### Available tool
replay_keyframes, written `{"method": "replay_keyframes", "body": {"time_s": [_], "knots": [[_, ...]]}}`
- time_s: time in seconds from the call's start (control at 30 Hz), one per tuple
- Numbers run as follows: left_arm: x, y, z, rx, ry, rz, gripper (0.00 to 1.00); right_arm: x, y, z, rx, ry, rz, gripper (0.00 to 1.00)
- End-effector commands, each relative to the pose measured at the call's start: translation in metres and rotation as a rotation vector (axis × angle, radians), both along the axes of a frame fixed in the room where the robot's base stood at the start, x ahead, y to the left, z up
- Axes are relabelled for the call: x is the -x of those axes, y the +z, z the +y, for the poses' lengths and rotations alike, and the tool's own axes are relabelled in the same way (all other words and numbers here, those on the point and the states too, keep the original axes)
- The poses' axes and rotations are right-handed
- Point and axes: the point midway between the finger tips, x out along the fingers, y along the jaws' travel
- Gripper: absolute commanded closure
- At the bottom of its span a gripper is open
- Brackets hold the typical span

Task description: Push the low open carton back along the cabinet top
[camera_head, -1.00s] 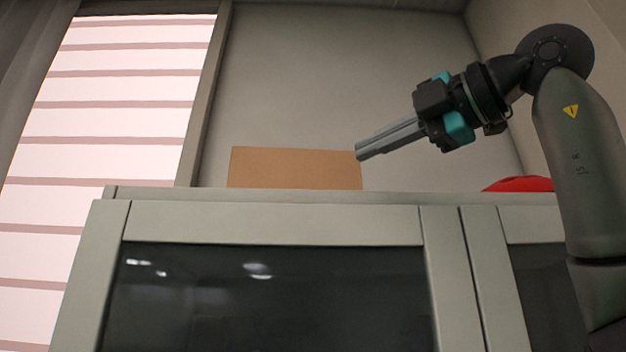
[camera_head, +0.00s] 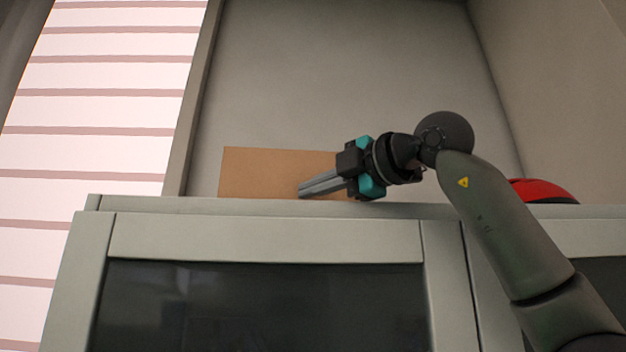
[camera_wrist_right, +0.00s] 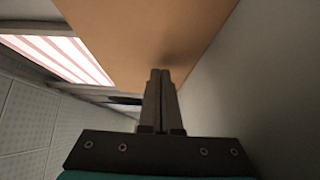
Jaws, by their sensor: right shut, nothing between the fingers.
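The low carton (camera_head: 262,172) is a plain brown box side standing on the cabinet top (camera_head: 270,206), left of the picture's middle in the head view. Its inside is hidden from this low angle. My right gripper (camera_head: 302,191) is shut and empty, its fingers pointing left across the carton's front and covering part of its right side. In the right wrist view the shut fingers (camera_wrist_right: 160,75) point at the carton's brown face (camera_wrist_right: 150,35), with a dark shadow at the tips. I cannot tell for sure whether they touch. My left gripper is not in view.
A red and black rounded object (camera_head: 542,191) sits on the cabinet top at the right, partly behind my right arm. A window with blinds (camera_head: 105,100) is at the left. The wall (camera_head: 340,75) rises behind the carton. Glass cabinet doors (camera_head: 260,305) are below.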

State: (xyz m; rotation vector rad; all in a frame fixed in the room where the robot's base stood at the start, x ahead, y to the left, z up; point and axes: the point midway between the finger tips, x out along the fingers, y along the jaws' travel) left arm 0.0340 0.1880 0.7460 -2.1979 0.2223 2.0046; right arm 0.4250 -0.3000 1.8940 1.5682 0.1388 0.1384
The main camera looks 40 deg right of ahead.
Motion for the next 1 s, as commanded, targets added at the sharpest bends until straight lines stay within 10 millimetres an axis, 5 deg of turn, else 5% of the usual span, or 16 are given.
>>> {"method": "replay_keyframes", "body": {"time_s": [1.0], "knots": [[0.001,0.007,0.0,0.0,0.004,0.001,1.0,-0.027,0.0,-0.019,0.001,0.001,0.0,1.0]]}}
